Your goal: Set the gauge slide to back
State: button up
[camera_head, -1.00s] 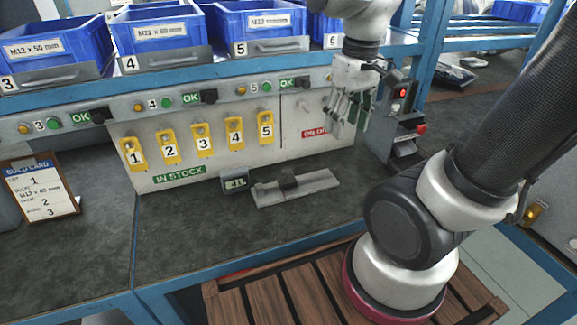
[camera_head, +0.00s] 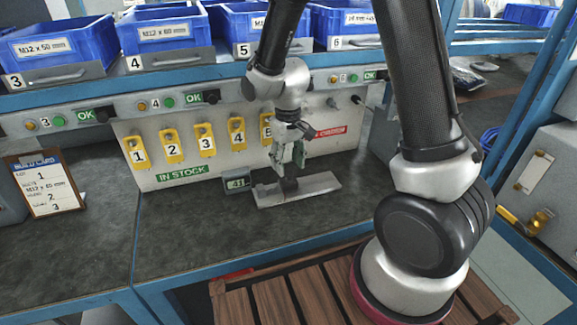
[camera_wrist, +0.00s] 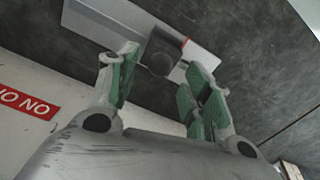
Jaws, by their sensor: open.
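The gauge slide is a dark block (camera_head: 289,185) on a pale grey metal rail (camera_head: 320,184) lying on the bench. A small display (camera_head: 238,183) at the rail's left end reads about 41. In the wrist view the dark block (camera_wrist: 163,50) sits partway along the rail (camera_wrist: 98,14). My gripper (camera_head: 289,160) points down over the block and hides part of it. In the wrist view my gripper (camera_wrist: 164,62) is open, its green-padded fingers spread on either side of the block. I cannot tell whether a finger touches it.
Yellow numbered tags (camera_head: 204,142) hang on the panel behind, above the green IN STOCK label (camera_head: 183,173). A build card (camera_head: 46,186) stands at the left. Blue bins (camera_head: 165,32) line the shelf above. The dark bench top (camera_head: 190,230) is clear left of the rail.

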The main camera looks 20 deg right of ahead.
jog(key=shift+f, duration=0.9)
grip_shut()
jog(key=d, duration=0.5)
jog(key=shift+d, duration=0.1)
grip_release()
jog(key=shift+d, duration=0.15)
